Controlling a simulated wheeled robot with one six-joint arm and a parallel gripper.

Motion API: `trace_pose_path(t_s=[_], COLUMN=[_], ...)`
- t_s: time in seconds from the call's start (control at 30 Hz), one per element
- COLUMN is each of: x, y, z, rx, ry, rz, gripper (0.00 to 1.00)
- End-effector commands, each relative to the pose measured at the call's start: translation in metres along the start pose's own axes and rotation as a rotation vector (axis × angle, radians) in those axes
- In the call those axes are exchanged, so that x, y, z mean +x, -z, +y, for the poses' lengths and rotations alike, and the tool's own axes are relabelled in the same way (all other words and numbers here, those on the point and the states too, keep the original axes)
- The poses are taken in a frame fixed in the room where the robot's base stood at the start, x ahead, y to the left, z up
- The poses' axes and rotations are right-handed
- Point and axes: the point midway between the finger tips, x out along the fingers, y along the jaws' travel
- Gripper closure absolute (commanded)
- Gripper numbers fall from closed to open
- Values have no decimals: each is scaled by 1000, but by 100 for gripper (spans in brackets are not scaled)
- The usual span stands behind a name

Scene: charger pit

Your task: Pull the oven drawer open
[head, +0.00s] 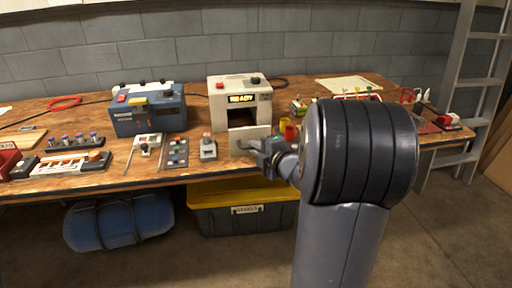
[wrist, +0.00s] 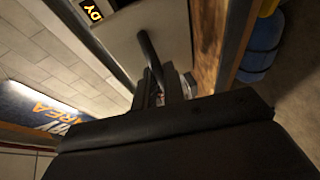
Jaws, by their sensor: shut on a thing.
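The oven (head: 228,90) is a beige box on the bench with a lit "READY" display and a red button on top. Its pale drawer front (head: 243,141) stands forward of the body, near the bench's front edge, with a dark opening showing above and behind it. My gripper (head: 270,148) is at the right part of the drawer front, shut on the dark bar handle. In the wrist view, the handle (wrist: 149,50) runs across the pale drawer front (wrist: 163,25) into my gripper (wrist: 160,88). The fingertips are partly hidden there.
A blue device (head: 148,112) stands left of the oven, with small switch boxes in front. A yellow-lidded bin (head: 240,208) and a blue bundle (head: 118,222) are under the bench.

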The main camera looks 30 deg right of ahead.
Motion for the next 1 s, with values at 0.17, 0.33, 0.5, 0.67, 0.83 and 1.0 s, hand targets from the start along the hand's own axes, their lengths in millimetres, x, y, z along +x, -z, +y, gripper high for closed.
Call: trace_pose_path(t_s=[0.17, 0.33, 0.5, 0.67, 0.83, 1.0], x=[0, 0, 0, -7, -36, -71], y=[0, 0, 0, -1, -2, -2], z=[0, 0, 0, 1, 2, 2], rx=[0, 0, 0, 0, 1, 0], ry=[0, 0, 0, 0, 0, 0], rz=[-1, -1, -1, -2, -6, -7], gripper=[81, 68, 68, 68, 68, 68])
